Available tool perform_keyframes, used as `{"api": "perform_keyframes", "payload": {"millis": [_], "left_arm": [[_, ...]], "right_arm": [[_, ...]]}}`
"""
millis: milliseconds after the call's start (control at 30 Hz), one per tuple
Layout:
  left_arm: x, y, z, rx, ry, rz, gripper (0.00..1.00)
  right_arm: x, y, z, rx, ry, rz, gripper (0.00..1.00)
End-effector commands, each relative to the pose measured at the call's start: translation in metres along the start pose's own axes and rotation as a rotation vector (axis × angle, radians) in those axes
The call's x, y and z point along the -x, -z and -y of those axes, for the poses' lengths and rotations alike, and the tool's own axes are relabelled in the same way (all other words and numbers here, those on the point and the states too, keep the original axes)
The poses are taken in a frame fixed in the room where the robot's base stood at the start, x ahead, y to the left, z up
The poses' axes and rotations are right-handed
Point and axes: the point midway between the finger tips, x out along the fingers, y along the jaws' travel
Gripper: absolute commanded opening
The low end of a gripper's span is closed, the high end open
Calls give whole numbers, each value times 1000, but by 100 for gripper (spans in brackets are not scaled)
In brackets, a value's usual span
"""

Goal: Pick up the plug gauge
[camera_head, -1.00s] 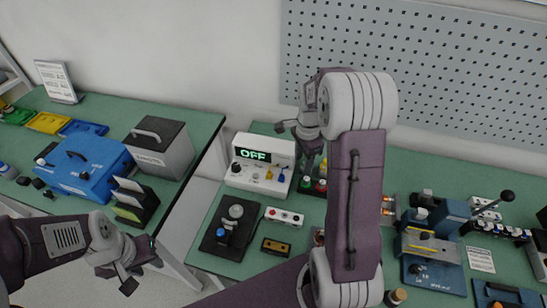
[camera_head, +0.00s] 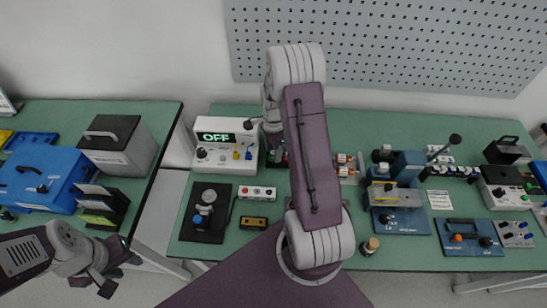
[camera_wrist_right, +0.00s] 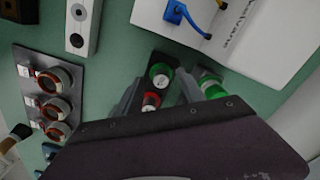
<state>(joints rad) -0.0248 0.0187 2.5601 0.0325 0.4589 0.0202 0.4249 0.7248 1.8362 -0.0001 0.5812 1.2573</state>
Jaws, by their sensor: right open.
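In the right wrist view, short cylinders with green (camera_wrist_right: 160,73) and red (camera_wrist_right: 151,101) ends stand in a dark holder; they look like plug gauges. Another green-ended one (camera_wrist_right: 211,88) is just to the right. My right gripper (camera_wrist_right: 160,88) is open, with its fingers on either side of the green and red ends; contact cannot be told. In the head view my right gripper (camera_head: 263,138) is at the right edge of the OFF display box, and my arm hides most of the holder. My left gripper (camera_head: 118,275) is open and empty at the lower left.
The white OFF display box (camera_head: 225,145) stands close beside the right gripper. A plate with several ring-shaped parts (camera_wrist_right: 52,95) is at the left of the wrist view. A blue press-like fixture (camera_head: 398,195) stands right of my arm. A pegboard (camera_head: 400,45) is behind.

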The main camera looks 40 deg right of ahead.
Motion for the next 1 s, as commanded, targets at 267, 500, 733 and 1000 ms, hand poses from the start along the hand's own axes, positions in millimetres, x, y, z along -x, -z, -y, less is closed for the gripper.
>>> {"api": "perform_keyframes", "payload": {"millis": [267,500,733,1000], "left_arm": [[0,0,0,0,0,0,36],[0,0,0,0,0,0,36],[0,0,0,0,0,0,36],[-2,0,0,0,0,0,36]], "right_arm": [[-6,0,0,0,1,0,46],[-6,0,0,0,1,0,0],[-5,0,0,0,1,0,0],[25,0,2,0,6,-2,0]]}}
